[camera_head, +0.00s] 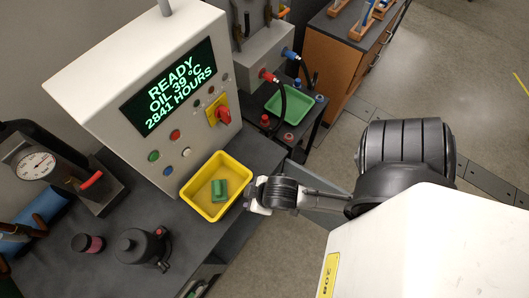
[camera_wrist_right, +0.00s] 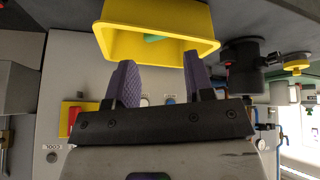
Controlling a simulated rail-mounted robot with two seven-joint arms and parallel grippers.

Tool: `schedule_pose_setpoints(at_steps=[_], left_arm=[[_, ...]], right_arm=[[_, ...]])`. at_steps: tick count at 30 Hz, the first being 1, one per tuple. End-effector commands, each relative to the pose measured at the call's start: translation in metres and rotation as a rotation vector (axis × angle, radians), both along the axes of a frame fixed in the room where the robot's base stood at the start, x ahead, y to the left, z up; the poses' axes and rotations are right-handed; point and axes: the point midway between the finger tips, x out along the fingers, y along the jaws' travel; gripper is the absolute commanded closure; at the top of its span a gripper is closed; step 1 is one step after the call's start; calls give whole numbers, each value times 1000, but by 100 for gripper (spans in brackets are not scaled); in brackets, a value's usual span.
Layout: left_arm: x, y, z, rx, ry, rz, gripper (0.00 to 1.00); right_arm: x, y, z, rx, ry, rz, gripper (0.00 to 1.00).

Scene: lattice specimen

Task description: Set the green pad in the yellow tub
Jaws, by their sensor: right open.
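The yellow tub (camera_head: 188,188) stands on the dark bench in front of the control panel in the head view. The green pad (camera_head: 219,190) lies inside the tub, toward its middle. My right gripper (camera_head: 252,193) is just beside the tub's right rim. In the right wrist view the tub (camera_wrist_right: 160,48) is beyond the fingertips, with a small bit of the green pad (camera_wrist_right: 153,38) showing inside it. The two fingers of the right gripper (camera_wrist_right: 158,72) are apart with nothing between them. My left gripper is in neither view.
A control panel (camera_head: 110,80) with a screen, buttons and a red switch rises behind the tub. A pressure gauge (camera_head: 36,165), a black pump-like part (camera_head: 135,245) and a dark red puck (camera_head: 88,243) are to the left. A green tray (camera_head: 289,104) sits on a lower stand behind.

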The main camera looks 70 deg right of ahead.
Motion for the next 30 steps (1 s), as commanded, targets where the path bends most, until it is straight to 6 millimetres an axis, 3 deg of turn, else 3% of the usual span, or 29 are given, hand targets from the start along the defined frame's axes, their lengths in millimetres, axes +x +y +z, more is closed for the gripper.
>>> schedule_pose_setpoints(at_steps=[3,6,20,26,30], left_arm=[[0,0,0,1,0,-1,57],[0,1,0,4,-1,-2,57],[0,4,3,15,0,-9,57],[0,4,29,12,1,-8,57],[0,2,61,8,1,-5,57]], right_arm=[[-27,6,-7,36,126,37,52],[-38,9,-9,51,181,59,52],[-42,10,-6,56,201,67,52],[-42,10,19,56,201,67,52],[-42,10,51,56,201,67,52]])
